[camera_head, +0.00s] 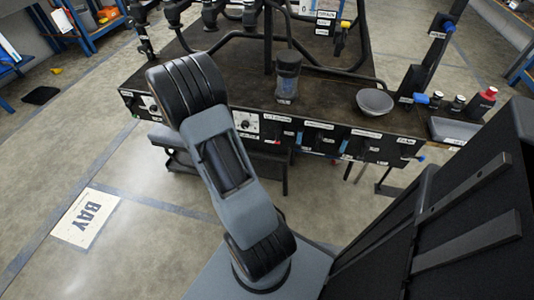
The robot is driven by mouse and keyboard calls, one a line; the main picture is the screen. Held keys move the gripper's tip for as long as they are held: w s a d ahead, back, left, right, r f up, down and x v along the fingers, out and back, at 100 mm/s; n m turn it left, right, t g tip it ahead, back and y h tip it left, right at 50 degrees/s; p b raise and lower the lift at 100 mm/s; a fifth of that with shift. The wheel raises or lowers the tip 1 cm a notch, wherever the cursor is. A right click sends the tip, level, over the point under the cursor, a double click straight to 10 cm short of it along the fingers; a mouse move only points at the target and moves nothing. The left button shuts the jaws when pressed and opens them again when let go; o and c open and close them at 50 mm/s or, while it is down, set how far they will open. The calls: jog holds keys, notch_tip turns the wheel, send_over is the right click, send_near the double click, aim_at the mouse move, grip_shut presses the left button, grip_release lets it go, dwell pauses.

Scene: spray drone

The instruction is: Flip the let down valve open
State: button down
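A black workbench (235,80) stands ahead of me, with a row of labelled controls along its front panel (330,150). Small blue handles (344,146) and red parts show under the white labels on this panel. The labels are too small to read, so I cannot tell which control is the let down valve or whether it is open. My arm rises from its base in front of the bench and covers part of the panel's left half. My gripper is not visible in this view.
Open concrete floor lies left, with a BAY sign (86,217). A dark slab fills the right.

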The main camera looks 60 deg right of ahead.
aim_at(278, 135)
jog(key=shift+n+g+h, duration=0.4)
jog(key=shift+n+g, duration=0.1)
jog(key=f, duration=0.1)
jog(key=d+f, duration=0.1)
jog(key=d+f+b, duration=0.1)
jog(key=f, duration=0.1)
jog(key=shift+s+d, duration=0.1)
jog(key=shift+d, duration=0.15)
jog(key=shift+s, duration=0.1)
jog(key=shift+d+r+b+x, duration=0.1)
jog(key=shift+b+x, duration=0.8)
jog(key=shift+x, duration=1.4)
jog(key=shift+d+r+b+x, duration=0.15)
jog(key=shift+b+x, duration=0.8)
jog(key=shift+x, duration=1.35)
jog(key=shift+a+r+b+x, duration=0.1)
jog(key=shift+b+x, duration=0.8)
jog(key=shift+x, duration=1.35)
